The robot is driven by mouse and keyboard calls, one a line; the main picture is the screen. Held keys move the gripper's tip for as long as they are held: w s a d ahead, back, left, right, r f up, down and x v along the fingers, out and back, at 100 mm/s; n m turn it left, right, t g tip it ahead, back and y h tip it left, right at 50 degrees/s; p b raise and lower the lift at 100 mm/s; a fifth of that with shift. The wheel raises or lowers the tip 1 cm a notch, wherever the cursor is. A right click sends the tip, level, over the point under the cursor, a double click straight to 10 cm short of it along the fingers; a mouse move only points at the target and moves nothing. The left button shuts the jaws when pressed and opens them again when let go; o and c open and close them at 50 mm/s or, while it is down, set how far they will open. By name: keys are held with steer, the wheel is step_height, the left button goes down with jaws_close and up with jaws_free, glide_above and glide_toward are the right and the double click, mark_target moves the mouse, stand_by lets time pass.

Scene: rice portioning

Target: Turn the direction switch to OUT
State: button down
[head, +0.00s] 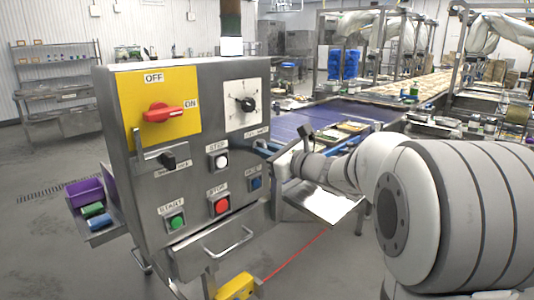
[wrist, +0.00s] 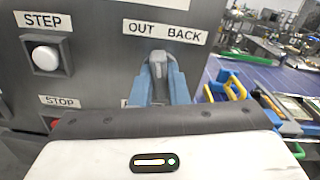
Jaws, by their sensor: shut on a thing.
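The direction switch (wrist: 158,68) is a grey knob under the OUT and BACK label (wrist: 166,31) in the wrist view. Its tip stands close to upright, below the gap between the two words. The blue fingers of my gripper (wrist: 161,85) are on both sides of the knob, shut on it. In the head view my gripper (head: 264,148) reaches the right side of the steel control panel (head: 130,190). The switch is hidden there behind the fingers, and the label (head: 257,132) shows just above.
A white STEP button (head: 219,161), a red STOP button (head: 221,205), a blue button (head: 256,183) and a green START button (head: 177,222) are nearby. A red main switch (head: 165,112) and a black dial (head: 246,104) sit higher. A conveyor (head: 300,123) runs behind.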

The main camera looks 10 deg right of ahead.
steer(key=shift+n+b, duration=0.7)
steer(key=shift+b, duration=0.6)
steer(key=shift+n+b, duration=1.5)
steer(key=shift+b, duration=0.8)
steer(key=shift+c, duration=1.8)
jaws_free()
steer(key=b+v, duration=0.1)
steer(key=v, duration=0.7)
